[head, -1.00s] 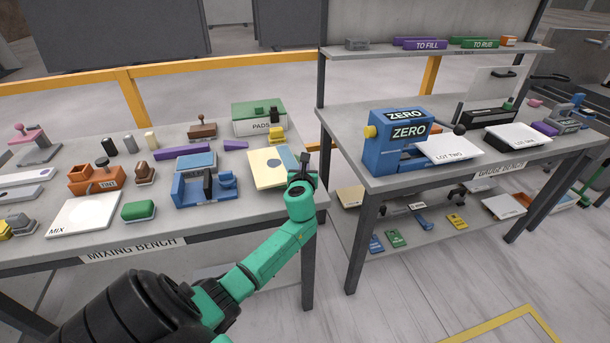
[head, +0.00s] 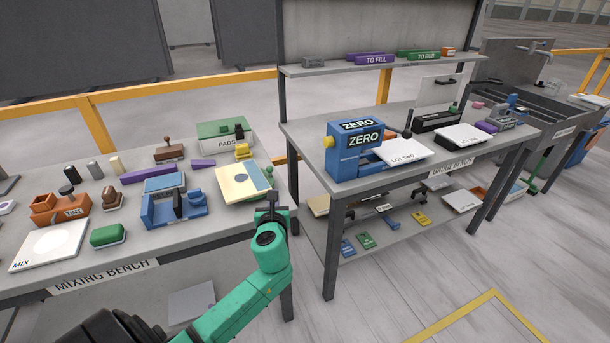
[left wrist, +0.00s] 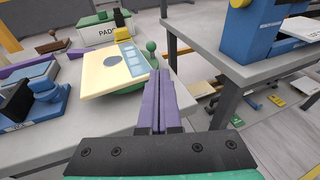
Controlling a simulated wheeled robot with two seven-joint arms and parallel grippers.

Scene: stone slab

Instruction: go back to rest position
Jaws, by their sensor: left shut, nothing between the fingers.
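My left gripper (head: 272,198) is shut and empty, at the right end of the mixing bench (head: 190,255), in front of a cream board (head: 232,196). The board has a grey round spot and a blue-grey strip. In the left wrist view the closed fingers (left wrist: 158,80) point toward the gap between the two benches, just right of the cream board (left wrist: 105,78). The green left arm reaches in from the bottom of the head view. My right gripper is in neither view.
The gauge bench (head: 300,128) stands close to the right, with a blue ZERO device (head: 345,165) and white LOT boards on it. On the mixing bench are a blue fixture (head: 170,212), a green block (head: 108,235) and a PADS box (head: 215,142). Open floor (head: 400,300) lies front right.

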